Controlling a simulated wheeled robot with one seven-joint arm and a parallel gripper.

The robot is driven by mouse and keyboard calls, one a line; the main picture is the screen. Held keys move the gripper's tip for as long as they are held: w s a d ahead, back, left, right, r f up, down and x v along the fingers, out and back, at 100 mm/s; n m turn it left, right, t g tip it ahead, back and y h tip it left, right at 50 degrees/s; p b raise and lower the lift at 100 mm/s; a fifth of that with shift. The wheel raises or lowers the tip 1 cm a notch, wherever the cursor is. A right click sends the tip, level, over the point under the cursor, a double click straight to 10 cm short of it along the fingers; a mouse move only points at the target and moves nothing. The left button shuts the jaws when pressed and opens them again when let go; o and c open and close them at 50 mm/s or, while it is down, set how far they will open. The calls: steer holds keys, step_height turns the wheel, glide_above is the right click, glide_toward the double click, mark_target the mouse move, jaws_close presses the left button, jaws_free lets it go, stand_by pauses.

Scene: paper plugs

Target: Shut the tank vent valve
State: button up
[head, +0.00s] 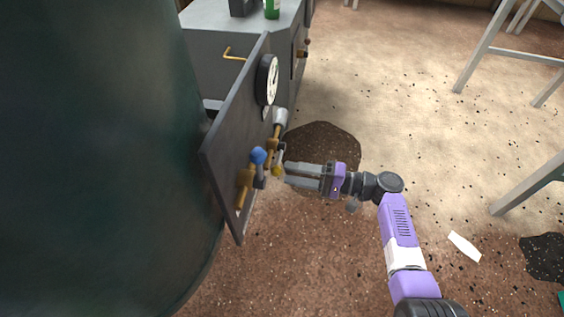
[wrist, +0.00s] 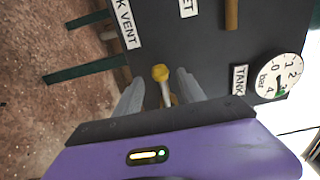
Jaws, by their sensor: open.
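A dark upright panel (head: 225,150) carries brass valves. A yellow-tipped lever (head: 277,171) sticks out low on it, beside a blue knob (head: 258,155) on a brass fitting. The yellow tip also shows in the wrist view (wrist: 160,73), with a pale stem below it. A partly cut-off label reading "K VENT" (wrist: 127,20) is on the panel nearby. My gripper (head: 288,173) is open, its fingertips close to the yellow tip. In the wrist view my gripper (wrist: 158,80) has one finger on each side of the lever; contact cannot be told. The valve body behind is hidden.
A round gauge (head: 267,80) sits higher on the panel, near a "TANK" label (wrist: 240,78). A big dark green tank (head: 95,160) stands at left, a grey cabinet (head: 210,60) behind. Grey trestle legs (head: 480,50) stand at right. The floor between is mostly open.

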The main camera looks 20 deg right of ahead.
mark_target(279, 160)
steer(key=shift+x, duration=1.65)
steer(key=c, duration=0.9)
